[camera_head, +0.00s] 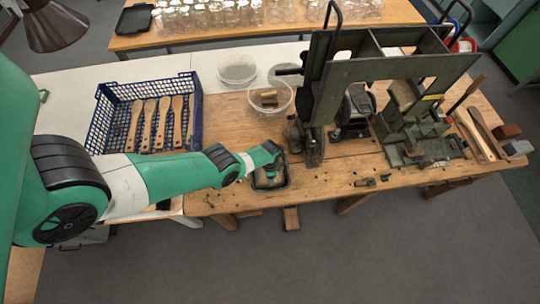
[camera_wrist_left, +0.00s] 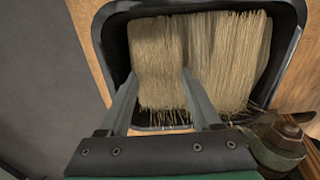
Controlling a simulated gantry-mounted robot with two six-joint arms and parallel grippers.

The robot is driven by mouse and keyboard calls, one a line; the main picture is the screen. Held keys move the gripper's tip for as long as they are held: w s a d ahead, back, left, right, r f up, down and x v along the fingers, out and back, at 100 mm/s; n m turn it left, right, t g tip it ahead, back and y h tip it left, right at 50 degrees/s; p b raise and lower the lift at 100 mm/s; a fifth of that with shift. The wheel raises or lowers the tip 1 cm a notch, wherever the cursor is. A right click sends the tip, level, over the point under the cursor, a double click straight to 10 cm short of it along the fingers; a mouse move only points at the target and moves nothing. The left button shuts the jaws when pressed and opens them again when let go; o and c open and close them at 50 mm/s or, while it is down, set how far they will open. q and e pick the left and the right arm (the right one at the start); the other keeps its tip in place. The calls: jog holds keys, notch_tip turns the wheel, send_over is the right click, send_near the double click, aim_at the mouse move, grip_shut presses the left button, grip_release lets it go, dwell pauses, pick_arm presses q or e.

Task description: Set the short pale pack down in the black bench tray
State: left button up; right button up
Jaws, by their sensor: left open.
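The black bench tray (camera_head: 271,187) sits at the front edge of the wooden bench; its rim also shows in the left wrist view (camera_wrist_left: 110,45). Two pale bristle packs lie in it side by side, a left pack (camera_wrist_left: 155,50) and a right pack (camera_wrist_left: 235,60). The left one looks a little shorter. My left gripper (camera_wrist_left: 159,75) is open over the tray. Its fingers are on either side of the left pack's lower part, the right finger along the gap between the packs. Whether they touch the bristles I cannot tell. My right gripper is not in view.
A clear bowl (camera_head: 271,97) with small brown and pale pieces stands behind the tray. A blue crate (camera_head: 193,120) of wooden brush handles is to the left. A dark green machine (camera_head: 325,75) rises to the right. Small metal parts (camera_head: 370,182) lie near the front edge.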

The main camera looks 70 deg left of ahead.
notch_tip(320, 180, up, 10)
jog(key=p, duration=0.8)
